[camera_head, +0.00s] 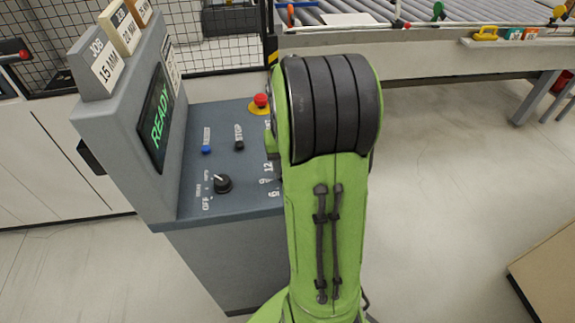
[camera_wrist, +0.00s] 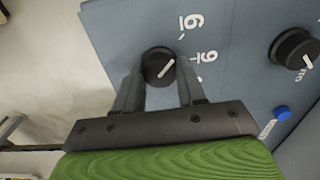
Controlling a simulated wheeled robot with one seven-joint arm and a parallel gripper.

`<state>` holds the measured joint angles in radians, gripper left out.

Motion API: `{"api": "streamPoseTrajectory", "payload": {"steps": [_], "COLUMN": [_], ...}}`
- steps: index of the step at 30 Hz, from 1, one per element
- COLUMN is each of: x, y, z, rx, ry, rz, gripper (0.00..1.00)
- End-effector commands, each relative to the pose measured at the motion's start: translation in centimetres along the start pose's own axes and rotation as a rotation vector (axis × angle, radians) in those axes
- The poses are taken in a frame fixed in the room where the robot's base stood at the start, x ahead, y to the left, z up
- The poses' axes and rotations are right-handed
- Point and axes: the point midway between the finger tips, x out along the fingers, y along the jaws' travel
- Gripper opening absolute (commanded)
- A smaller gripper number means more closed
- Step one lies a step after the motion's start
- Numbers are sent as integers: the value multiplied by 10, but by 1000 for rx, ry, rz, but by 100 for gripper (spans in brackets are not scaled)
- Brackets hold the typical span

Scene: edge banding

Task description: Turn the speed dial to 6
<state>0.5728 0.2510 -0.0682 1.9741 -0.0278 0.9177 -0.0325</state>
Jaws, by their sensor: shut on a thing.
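The speed dial (camera_wrist: 158,67) is a round black knob with a white pointer line, on the grey-blue panel in the wrist view. My gripper (camera_wrist: 157,82) is shut on it, one finger on each side of the knob. The pointer slants up and right in that view, roughly between two printed numerals. The numerals are rotated in the wrist view; the upper one (camera_wrist: 193,21) appears to be the 6 and the lower one (camera_wrist: 208,57) the 9. In the head view my arm hides the dial and gripper, with the 6 (camera_head: 273,193) showing beside it.
Left of my arm, the panel (camera_head: 240,196) carries a selector knob (camera_head: 222,184) marked OFF, a blue button (camera_head: 206,149), a black button (camera_head: 239,145) and a red emergency button (camera_head: 261,100). A screen (camera_head: 157,118) reads READY. A roller conveyor (camera_head: 430,50) stands behind.

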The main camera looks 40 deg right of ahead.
Motion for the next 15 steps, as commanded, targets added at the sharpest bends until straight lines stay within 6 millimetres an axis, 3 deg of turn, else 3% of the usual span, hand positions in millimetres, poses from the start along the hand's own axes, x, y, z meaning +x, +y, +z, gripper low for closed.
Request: {"api": "streamPoseTrajectory", "payload": {"steps": [4,5,9,15], "x": [-1,-1,-1,0], "y": [0,0,0,0], "z": [-1,-1,-1,0], "rx": [-2,-2,-1,0], "ry": [4,4,3,2], "rz": [0,0,0,0], "gripper": [9,41,63,65]}}
